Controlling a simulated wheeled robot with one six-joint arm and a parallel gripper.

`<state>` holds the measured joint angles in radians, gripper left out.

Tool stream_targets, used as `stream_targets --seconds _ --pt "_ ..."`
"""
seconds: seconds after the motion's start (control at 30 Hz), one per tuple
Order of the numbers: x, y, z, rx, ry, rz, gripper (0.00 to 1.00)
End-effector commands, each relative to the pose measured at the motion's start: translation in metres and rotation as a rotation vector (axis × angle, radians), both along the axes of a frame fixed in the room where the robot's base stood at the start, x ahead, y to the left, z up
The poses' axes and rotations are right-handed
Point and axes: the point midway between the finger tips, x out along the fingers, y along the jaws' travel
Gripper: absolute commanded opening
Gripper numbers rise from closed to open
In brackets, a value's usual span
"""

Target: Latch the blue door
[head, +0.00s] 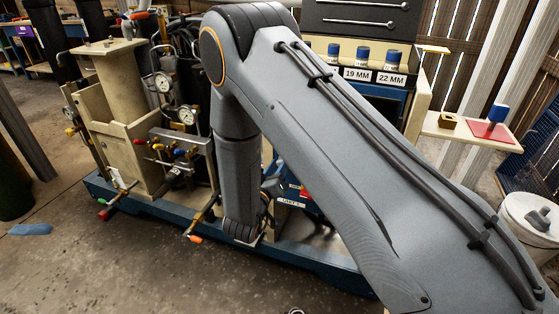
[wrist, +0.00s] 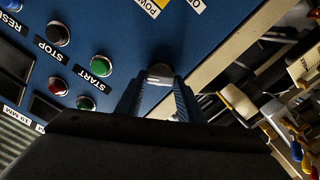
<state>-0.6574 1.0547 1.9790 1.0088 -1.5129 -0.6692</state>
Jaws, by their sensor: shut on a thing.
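The blue panel (wrist: 115,35), which looks like the blue door, fills the upper left of the wrist view. It carries a green START button (wrist: 101,66), a dark STOP button (wrist: 57,34) and a red button (wrist: 57,86). My gripper (wrist: 160,90) points at the panel near its right edge. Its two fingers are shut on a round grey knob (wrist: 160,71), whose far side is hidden. In the head view a small part of a blue box (head: 325,207) shows behind my arm. My fingertips are hard to make out there.
A pale edge strip (wrist: 218,62) runs beside the panel. Gauges (head: 187,115) and valves stand left of my arm on a blue base (head: 140,205). A shelf (head: 450,130) with a red mat and a white bucket (head: 528,222) are at the right. The floor at front left is mostly clear.

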Motion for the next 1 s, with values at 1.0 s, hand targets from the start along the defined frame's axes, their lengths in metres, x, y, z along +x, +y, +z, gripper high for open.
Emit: stream_targets --seconds 1.0 --pt "0.0011 0.0040 -0.0023 -0.828 0.299 0.003 0.12"
